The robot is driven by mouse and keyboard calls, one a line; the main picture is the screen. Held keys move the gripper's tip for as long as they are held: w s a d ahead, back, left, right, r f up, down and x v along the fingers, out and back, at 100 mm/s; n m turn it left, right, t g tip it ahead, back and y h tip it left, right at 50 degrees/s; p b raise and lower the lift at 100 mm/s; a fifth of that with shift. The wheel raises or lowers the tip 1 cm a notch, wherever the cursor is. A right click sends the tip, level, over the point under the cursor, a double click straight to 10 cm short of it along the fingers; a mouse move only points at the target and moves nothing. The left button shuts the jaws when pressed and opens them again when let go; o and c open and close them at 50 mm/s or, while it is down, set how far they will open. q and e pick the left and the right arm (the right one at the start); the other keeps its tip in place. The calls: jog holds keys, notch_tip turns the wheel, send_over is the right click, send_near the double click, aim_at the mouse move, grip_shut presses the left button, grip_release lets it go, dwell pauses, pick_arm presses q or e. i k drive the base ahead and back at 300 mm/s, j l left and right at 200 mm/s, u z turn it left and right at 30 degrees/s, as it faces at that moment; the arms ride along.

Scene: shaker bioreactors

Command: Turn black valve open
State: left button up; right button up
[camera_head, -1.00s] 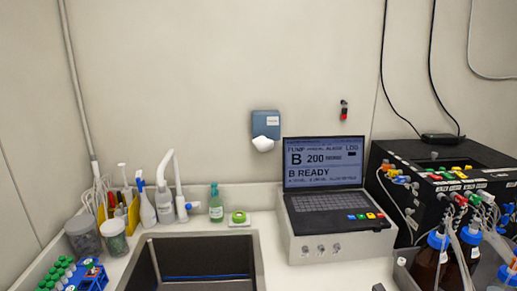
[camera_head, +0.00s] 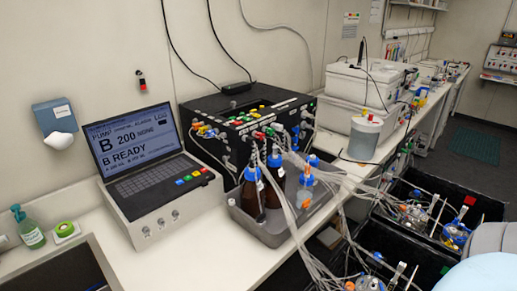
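I cannot make out a black valve for certain. A black pump box (camera_head: 245,120) stands on the bench against the wall, with several small coloured fittings on its top and front edge; they are too small to tell apart. Clear tubes run from it past brown bottles with blue caps (camera_head: 253,195) in a grey tray (camera_head: 262,232). The tubes reach glass vessels with metal tops (camera_head: 410,215) in black bins (camera_head: 483,205) at the lower right. Neither of my grippers is in view.
A laptop-like console (camera_head: 150,175) reading "B READY" is left of the pump box. A sink (camera_head: 60,275) is at the lower left. White equipment (camera_head: 365,85) stands farther along the bench. Open floor (camera_head: 490,130) shows at the right.

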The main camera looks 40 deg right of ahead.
aim_at(260, 219)
jog(key=z, duration=1.55)
